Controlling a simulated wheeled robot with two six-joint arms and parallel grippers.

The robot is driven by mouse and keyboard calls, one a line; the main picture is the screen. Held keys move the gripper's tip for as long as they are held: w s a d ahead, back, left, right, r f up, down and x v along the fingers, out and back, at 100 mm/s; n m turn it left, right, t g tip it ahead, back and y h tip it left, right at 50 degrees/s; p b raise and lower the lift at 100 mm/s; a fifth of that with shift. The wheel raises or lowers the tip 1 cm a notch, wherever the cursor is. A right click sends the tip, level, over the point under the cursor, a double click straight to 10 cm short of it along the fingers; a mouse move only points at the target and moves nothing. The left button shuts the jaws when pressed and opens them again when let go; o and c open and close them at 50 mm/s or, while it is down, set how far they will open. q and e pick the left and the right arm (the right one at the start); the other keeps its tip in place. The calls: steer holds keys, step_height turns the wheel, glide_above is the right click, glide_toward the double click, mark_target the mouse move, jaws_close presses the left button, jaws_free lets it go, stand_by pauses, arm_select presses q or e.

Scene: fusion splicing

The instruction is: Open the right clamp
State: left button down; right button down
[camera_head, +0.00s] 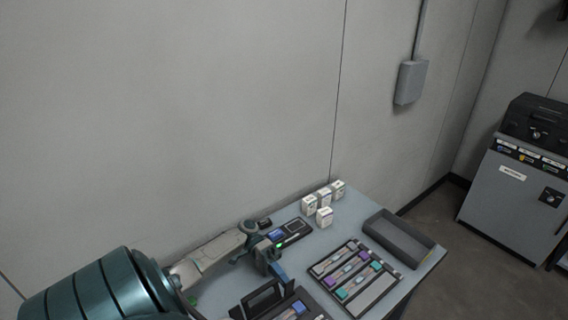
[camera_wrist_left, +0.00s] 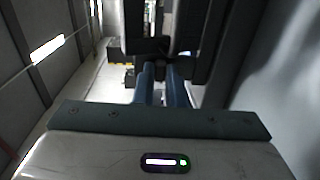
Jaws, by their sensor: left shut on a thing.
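My left gripper (camera_head: 282,280) reaches in from the left over the table, fingers pointing down beside a black device (camera_head: 262,299) at the bottom edge of the head view. In the left wrist view its blue fingers (camera_wrist_left: 166,74) are close together on a small dark part (camera_wrist_left: 161,72) of a black structure. I cannot tell for sure whether that part is the right clamp. The fingers and arm hide much of the device, and its front is cut off by the picture edge. My right gripper is not in view.
The table (camera_head: 337,230) holds a partitioned tray (camera_head: 345,312) with coloured pieces, an empty grey bin (camera_head: 397,239) at the right, several small white boxes (camera_head: 325,216) at the back and a small dark device (camera_head: 294,229) with a screen. A wall stands close behind.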

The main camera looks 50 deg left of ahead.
arm_select(q)
steer(key=shift+a+f+h+b, duration=0.25)
steer(key=shift+f+h+b, duration=0.15)
steer(key=shift+h+b, duration=0.55)
steer(key=c, duration=1.5)
jaws_free()
